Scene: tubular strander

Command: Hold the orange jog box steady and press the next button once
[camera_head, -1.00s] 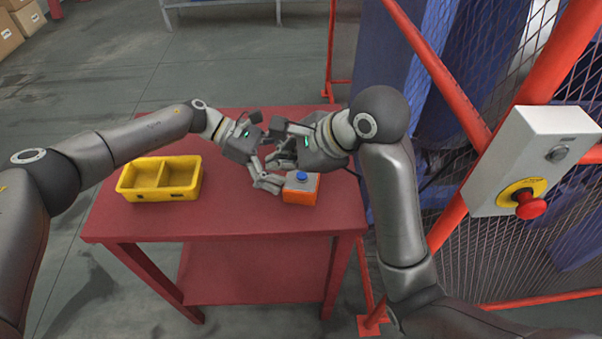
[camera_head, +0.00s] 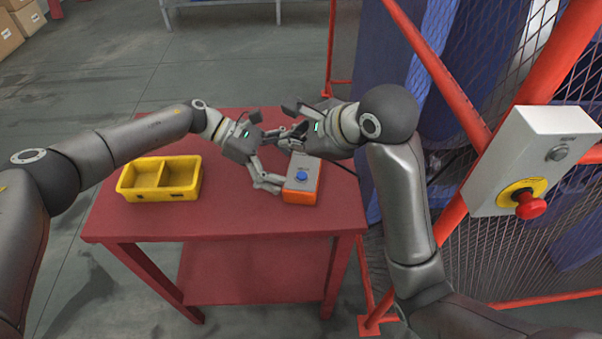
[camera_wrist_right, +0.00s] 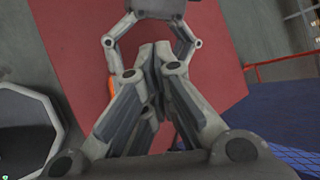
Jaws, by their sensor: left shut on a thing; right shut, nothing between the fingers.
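The orange jog box (camera_head: 300,196) sits on the red table near its right side, with a grey top and a blue button (camera_head: 301,175) facing up. A small orange sliver of it shows in the right wrist view (camera_wrist_right: 110,87), the rest hidden behind gripper links. My left gripper (camera_head: 277,184) is shut on the box at its left side. My right gripper (camera_head: 285,141) is shut and empty, just beyond the box's far end, apart from the blue button. Its fingertips partly overlap the left gripper in the head view.
A yellow two-compartment bin (camera_head: 160,194) stands on the left of the red table (camera_head: 225,222). A grey control box with a red emergency stop (camera_head: 530,205) is mounted on the red fence frame at right. The table's front strip is clear.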

